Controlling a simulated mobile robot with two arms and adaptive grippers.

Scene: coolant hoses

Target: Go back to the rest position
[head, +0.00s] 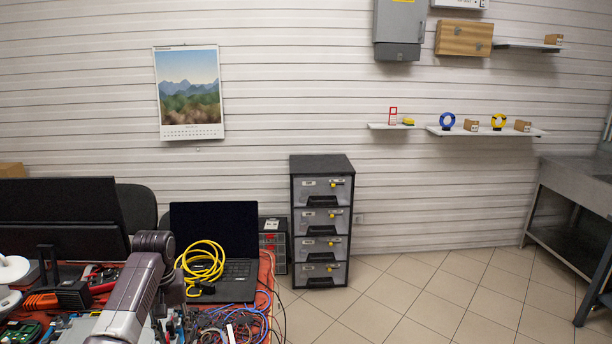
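My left arm, purple-grey, rises from the bottom edge over the cluttered workbench (265,282) at the left and bends down again. Dark parts below its bend seem to be my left gripper (173,324). They blend into the cables behind, so I cannot make out whether the fingers are open or hold anything. My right arm and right gripper are not in view.
The bench holds a monitor (60,215), an open laptop (213,225), a coiled yellow cable (203,265) and tangled wires (228,322). A drawer cabinet (321,165) stands by the wall. Tiled floor (430,290) is clear up to a metal table (580,185) at right.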

